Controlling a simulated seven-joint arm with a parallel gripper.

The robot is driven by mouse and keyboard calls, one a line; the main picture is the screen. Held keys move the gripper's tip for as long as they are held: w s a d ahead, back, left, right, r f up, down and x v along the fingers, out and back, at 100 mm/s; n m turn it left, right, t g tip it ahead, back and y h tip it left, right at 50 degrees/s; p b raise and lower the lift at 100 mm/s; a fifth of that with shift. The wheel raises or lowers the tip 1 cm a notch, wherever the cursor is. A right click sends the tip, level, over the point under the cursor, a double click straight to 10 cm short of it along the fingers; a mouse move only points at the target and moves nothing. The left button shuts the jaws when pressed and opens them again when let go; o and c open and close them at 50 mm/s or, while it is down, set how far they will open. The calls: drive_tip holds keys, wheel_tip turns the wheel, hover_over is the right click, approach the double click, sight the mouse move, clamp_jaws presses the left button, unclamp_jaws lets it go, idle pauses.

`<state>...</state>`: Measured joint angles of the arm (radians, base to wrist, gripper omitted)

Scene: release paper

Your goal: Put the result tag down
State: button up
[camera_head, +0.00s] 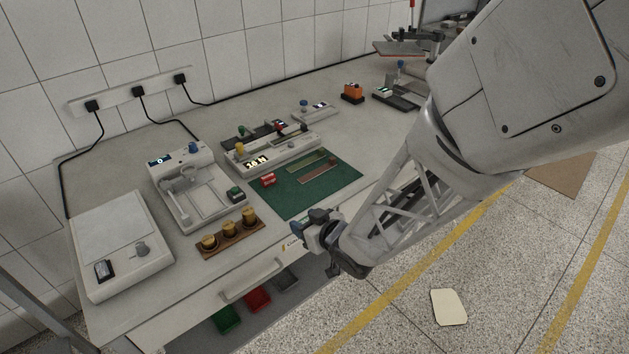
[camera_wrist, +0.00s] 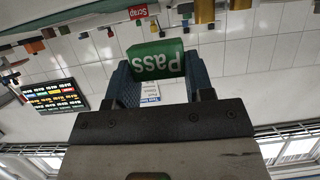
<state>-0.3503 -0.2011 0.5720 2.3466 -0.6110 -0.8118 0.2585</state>
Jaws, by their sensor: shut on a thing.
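My gripper (camera_head: 322,232) hangs at the bench's front edge, just off the corner of the green mat (camera_head: 335,181). In the wrist view my gripper (camera_wrist: 160,80) is shut on a green tag (camera_wrist: 155,58) marked "Pass", held between two blue-grey finger pads. The lettering reads upside down there. In the head view the held tag cannot be made out behind the gripper. A red tag (camera_wrist: 138,12) marked "Scrap" shows at the top of the wrist view, apart from the gripper.
A small red block (camera_head: 268,180) and two strips lie on the mat. A tester with a display (camera_head: 272,157) stands behind it. A wooden rack of brass weights (camera_head: 230,238) is left of the gripper. Green (camera_head: 227,319), red (camera_head: 257,300) and grey (camera_head: 285,280) bins are below the bench.

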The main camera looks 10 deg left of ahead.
drive_tip(key=shift+w, duration=0.1)
idle(0.3)
drive_tip(key=shift+w+d+f, duration=0.2)
drive_tip(key=shift+w+f, duration=0.25)
drive_tip(key=w+d+f+m+t+h, duration=0.1)
drive_tip(key=w+d+f+m+h, duration=0.2)
drive_tip(key=w+d+f, duration=0.5)
drive_tip(key=w+d+f+m+t+h, duration=0.2)
drive_tip(key=w+d+f, duration=0.7)
drive_tip(key=f, duration=0.6)
drive_tip(key=w+d+f+m+t+h, duration=0.1)
drive_tip(key=w+d+f+m+h, duration=0.3)
drive_tip(key=w+d+f, duration=0.4)
wheel_tip(320, 180, down, 4)
drive_tip(key=shift+w+d+r+h, duration=0.15)
drive_tip(key=shift+w+h, duration=0.25)
drive_tip(key=shift+w, duration=0.7)
drive_tip(key=s+a+r+n+g+y, duration=0.1)
drive_tip(key=s+a+r+n+y, duration=0.2)
drive_tip(key=s+a+r, duration=0.5)
drive_tip(key=s+a+r+n+g+y, duration=0.1)
drive_tip(key=s+a+r, duration=0.7)
drive_tip(key=r, duration=0.8)
drive_tip(key=s+a+r+n+g+y, duration=0.1)
drive_tip(key=s+a+r+n+y, duration=0.3)
drive_tip(key=s+a+r, duration=0.4)
wheel_tip(320, 180, up, 4)
drive_tip(key=shift+s+f+n+g+y, duration=0.1)
drive_tip(key=shift+s+n+g+y, duration=0.25)
drive_tip(key=shift+y, duration=0.45)
